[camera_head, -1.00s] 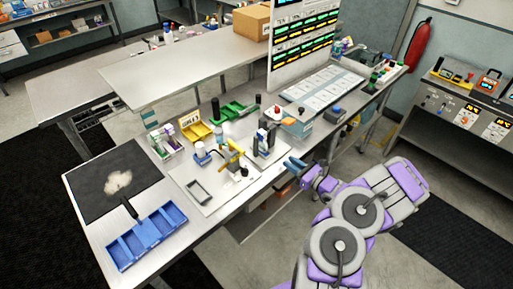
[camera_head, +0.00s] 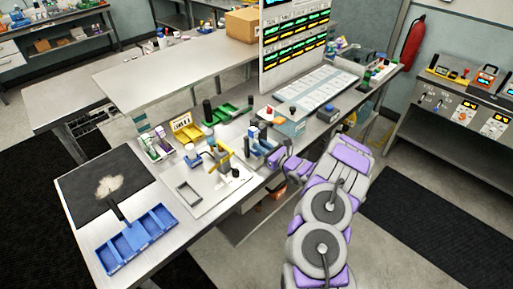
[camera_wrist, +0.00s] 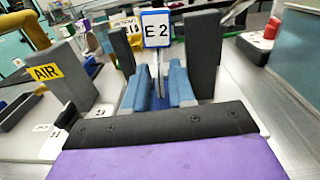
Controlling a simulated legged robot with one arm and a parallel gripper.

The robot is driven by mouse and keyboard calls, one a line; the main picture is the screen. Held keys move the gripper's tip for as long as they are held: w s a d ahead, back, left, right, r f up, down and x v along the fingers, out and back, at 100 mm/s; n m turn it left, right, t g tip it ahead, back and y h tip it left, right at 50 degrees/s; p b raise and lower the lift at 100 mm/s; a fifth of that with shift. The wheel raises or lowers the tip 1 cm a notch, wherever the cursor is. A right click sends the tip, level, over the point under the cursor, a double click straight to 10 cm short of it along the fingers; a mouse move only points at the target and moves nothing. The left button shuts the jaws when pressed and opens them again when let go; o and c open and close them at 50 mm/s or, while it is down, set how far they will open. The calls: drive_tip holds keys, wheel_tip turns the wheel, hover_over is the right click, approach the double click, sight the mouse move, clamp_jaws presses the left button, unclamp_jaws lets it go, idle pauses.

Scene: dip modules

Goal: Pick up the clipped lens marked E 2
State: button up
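The lens marked E 2 (camera_wrist: 156,29) shows in the wrist view as a white, blue-edged tag on a thin upright stem. It stands straight ahead of my gripper (camera_wrist: 158,88), between two dark grey upright blocks. My gripper's two blue fingers are apart, one on each side of the stem, and gaps seem to show beside it. Whether either finger touches the stem cannot be told. In the head view my gripper (camera_head: 273,158) is at the bench's front edge, beside the dark upright holder (camera_head: 262,135). The E 2 marking is too small to read there.
A dark block marked AIR (camera_wrist: 58,80) stands close on the left in the wrist view. Another tag (camera_wrist: 127,25) is behind. A blue compartment tray (camera_head: 138,237), yellow bin (camera_head: 186,130) and green tray (camera_head: 222,113) are on the bench. A tall display board (camera_head: 295,45) stands behind.

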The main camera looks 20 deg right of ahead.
sight(254, 152)
drive_tip(key=shift+w+a+f, duration=0.2)
drive_tip(key=shift+w+f, duration=0.2)
drive_tip(key=shift+w, duration=0.2)
drive_tip(key=shift+w+a+f, duration=0.2)
drive_tip(key=shift+w+f, duration=0.15)
drive_tip(key=shift+w, duration=0.25)
drive_tip(key=shift+a+r, duration=0.5)
drive_tip(key=shift+a, duration=0.1)
drive_tip(key=shift+a+r, duration=0.15)
drive_tip(key=shift+a, duration=0.05)
drive_tip(key=c, duration=0.4)
drive_tip(key=shift+s+d, duration=0.1)
drive_tip(key=shift+d, duration=0.45)
clamp_jaws()
drive_tip(key=shift+a, duration=0.2)
